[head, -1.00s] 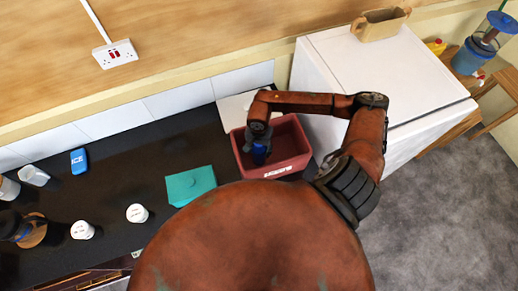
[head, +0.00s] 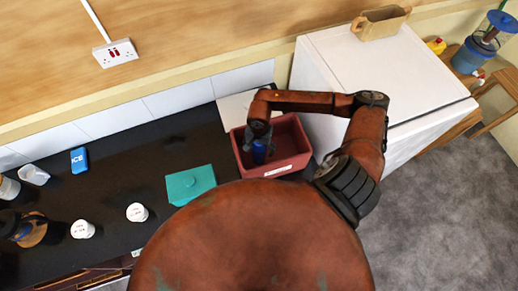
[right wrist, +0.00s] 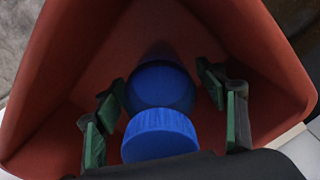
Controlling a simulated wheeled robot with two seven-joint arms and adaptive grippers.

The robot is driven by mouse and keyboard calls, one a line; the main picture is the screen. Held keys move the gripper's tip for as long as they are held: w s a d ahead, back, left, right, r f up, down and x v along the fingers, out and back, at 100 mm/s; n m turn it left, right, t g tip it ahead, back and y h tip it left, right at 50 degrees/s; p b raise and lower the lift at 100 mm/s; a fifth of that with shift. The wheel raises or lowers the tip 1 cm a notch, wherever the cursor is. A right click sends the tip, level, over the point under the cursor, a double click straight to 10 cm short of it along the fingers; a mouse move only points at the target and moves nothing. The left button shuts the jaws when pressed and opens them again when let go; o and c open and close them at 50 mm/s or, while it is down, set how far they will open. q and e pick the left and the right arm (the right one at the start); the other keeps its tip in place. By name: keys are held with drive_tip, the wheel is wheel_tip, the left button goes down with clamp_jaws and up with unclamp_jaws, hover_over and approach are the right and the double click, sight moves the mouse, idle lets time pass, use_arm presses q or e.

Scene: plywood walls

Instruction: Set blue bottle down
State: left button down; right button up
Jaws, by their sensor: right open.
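The blue bottle (head: 260,153) is inside the red bin (head: 274,168) on the dark counter. In the right wrist view the blue bottle (right wrist: 160,133) shows its ribbed cap close to the camera and a rounded blue part beyond it. My right gripper (head: 258,136) reaches down into the bin over the bottle. In the right wrist view my right gripper (right wrist: 160,92) is open, with a green-padded finger on each side of the bottle and visible gaps between. The bottle's base is hidden, so I cannot tell its exact tilt. My left gripper is not in view.
A teal box (head: 190,185) sits left of the bin. White cups (head: 137,212) and a blue ICE pack (head: 79,160) are farther left on the counter (head: 110,180). A white appliance (head: 375,75) stands right of the bin, with a tan container (head: 381,23) on top.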

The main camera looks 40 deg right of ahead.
wheel_tip(320, 180, up, 11)
drive_tip(key=b, duration=0.3)
drive_tip(key=shift+f+b, duration=0.1)
drive_tip(key=shift+b, duration=0.25)
drive_tip(key=shift+r, duration=0.6)
